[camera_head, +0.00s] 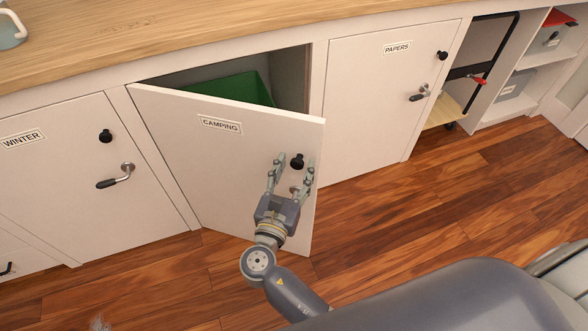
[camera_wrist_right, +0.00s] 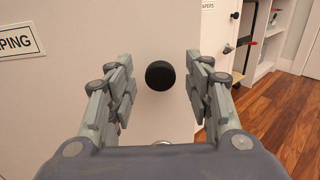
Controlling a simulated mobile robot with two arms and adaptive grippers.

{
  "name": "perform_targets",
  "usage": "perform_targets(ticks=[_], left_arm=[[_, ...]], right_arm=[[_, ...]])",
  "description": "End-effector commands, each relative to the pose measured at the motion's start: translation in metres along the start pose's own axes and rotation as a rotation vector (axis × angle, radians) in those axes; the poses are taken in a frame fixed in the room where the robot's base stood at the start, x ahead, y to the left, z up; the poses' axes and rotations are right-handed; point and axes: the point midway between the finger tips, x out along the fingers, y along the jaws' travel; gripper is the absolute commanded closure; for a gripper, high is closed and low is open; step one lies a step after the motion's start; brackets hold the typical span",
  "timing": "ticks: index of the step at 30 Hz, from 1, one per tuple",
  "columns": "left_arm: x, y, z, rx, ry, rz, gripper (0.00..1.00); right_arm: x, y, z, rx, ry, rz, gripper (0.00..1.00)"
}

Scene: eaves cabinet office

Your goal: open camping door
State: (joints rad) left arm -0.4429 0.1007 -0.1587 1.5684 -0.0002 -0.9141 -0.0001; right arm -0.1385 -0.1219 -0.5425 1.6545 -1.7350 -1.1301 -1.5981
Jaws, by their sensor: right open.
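The camping door (camera_head: 215,155), white with a "CAMPING" label (camera_head: 221,125), stands partly open, its right edge swung out from the cabinet. Its black round knob (camera_head: 297,161) is near that free edge. My right gripper (camera_head: 291,166) is open in front of the door with the knob between its fingertips in the picture. In the right wrist view the knob (camera_wrist_right: 160,75) shows between the two open fingers, touching neither. A metal part below the knob (camera_head: 295,190) is mostly hidden by the gripper. My left gripper is not in view.
A green bin (camera_head: 235,88) shows inside the camping compartment. The winter door (camera_head: 60,165) and papers door (camera_head: 372,105) beside it are closed, each with a knob and lever handle. Open shelves (camera_head: 515,95) stand at the right. The wooden floor (camera_head: 440,200) in front is clear.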

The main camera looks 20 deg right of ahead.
Motion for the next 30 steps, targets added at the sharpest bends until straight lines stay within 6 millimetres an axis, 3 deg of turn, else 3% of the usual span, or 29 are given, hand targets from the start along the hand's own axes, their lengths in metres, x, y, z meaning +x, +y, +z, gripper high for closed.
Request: perform_targets(ticks=[5,18,28,30], left_arm=[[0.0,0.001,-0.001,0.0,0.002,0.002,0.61],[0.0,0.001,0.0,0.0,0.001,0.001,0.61],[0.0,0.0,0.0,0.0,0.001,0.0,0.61],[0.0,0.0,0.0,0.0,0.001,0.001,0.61]], right_arm=[[-0.006,0.0,-0.001,-0.001,0.002,0.001,0.53],[-0.07,0.0,-0.001,0.0,0.001,0.0,0.53],[-0.075,0.0,0.0,0.0,0.0,0.0,0.53],[-0.075,0.001,0.001,0.001,-0.001,0.003,0.66]])
